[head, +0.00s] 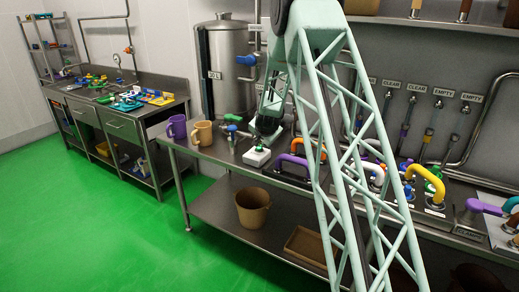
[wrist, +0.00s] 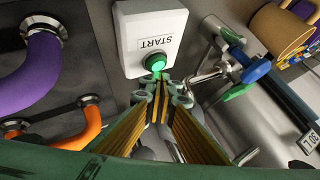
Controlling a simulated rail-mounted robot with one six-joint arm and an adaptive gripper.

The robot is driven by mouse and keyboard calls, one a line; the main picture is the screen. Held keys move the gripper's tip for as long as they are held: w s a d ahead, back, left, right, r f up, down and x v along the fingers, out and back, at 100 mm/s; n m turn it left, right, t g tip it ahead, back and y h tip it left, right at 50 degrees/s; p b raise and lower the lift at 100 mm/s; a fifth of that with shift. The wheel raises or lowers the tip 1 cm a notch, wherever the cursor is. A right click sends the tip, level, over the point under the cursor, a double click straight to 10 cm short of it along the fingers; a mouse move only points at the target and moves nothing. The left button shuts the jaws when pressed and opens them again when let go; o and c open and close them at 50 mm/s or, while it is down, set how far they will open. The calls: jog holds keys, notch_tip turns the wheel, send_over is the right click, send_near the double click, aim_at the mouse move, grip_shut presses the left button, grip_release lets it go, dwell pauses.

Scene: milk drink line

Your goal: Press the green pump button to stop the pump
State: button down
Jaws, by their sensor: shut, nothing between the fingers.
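The green pump button (wrist: 155,61) is a round, bright green cap on a white box (wrist: 139,22) labelled START. In the head view the white box (head: 256,159) sits on the steel counter, with the green button (head: 259,148) on top. My gripper (wrist: 161,84) is shut and empty. Its fingertips are right at the button's edge in the wrist view and cover a little of it. I cannot tell whether they touch it. In the head view my gripper (head: 263,138) is just above the box.
A purple mug (head: 177,127) and a tan mug (head: 203,134) stand left of the box. A purple pipe handle (head: 292,160) is close on its right. A blue-handled tap (wrist: 240,82) is beside the box in the wrist view. A steel tank (head: 228,70) stands behind.

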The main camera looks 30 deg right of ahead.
aim_at(262, 149)
jog(key=shift+f+b, duration=0.65)
jog(key=shift+b, duration=0.05)
dwell(0.8)
jog(key=shift+r, duration=0.15)
jog(key=shift+r+p, duration=0.35)
jog(key=shift+r, duration=0.15)
jog(key=shift+r, duration=0.1)
dwell(0.4)
jog(key=shift+r+p, duration=2.2)
jog(key=shift+r, duration=0.75)
jog(key=c, duration=3.5)
grip_release()
